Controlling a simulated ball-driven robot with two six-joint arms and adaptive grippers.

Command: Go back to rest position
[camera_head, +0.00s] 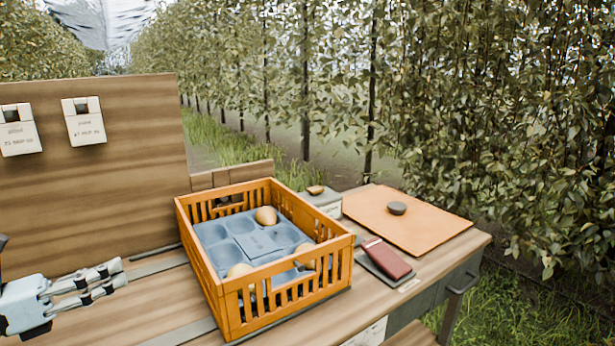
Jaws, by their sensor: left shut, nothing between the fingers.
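My left gripper (118,276) comes in from the left edge, low over the wooden table. Its fingers are shut and empty, pointing right, a little left of the orange crate (236,303). The crate holds a blue-grey moulded tray (262,243) with several cups. One yellowish pear (266,216) sits at the back of the tray, one pear (240,270) at the front left and one pear (305,250) at the right, partly hidden by the crate wall. My right gripper is not in view.
An orange-tan board (420,224) with a dark round object (397,208) lies right of the crate. A dark red box-like object (387,258) rests on a dark pad nearby. A wooden panel (90,190) with two tags stands behind the gripper.

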